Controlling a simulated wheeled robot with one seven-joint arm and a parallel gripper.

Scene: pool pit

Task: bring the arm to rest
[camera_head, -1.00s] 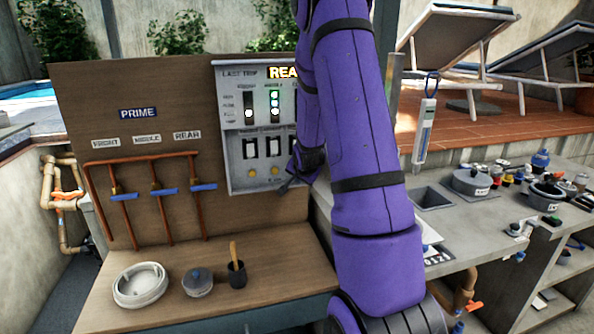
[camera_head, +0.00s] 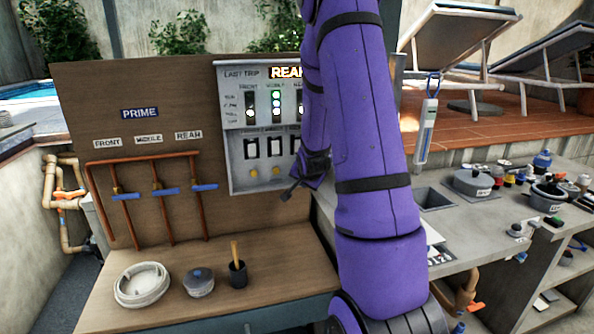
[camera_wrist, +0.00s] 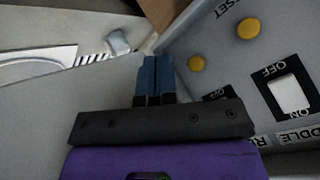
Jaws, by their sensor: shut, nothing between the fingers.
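My purple arm reaches up through the middle of the head view and bends toward the grey control panel (camera_head: 240,170). My gripper (camera_head: 287,196) is at the panel's lower right, partly hidden behind the arm. In the wrist view its blue fingertips (camera_wrist: 158,62) are pressed together with nothing between them. The panel (camera_wrist: 235,75) fills the right side of that view, with two yellow buttons (camera_wrist: 248,28) and a white rocker switch (camera_wrist: 288,92) near the fingers. I cannot tell whether the fingertips touch the panel.
Three blue-handled valves (camera_head: 165,192) sit on copper pipes at left. A white ring-shaped part (camera_head: 142,285), a lidded jar (camera_head: 199,282) and a dark cup with a brush (camera_head: 237,273) stand on the wooden bench. A grey counter (camera_head: 475,235) with many items is at right.

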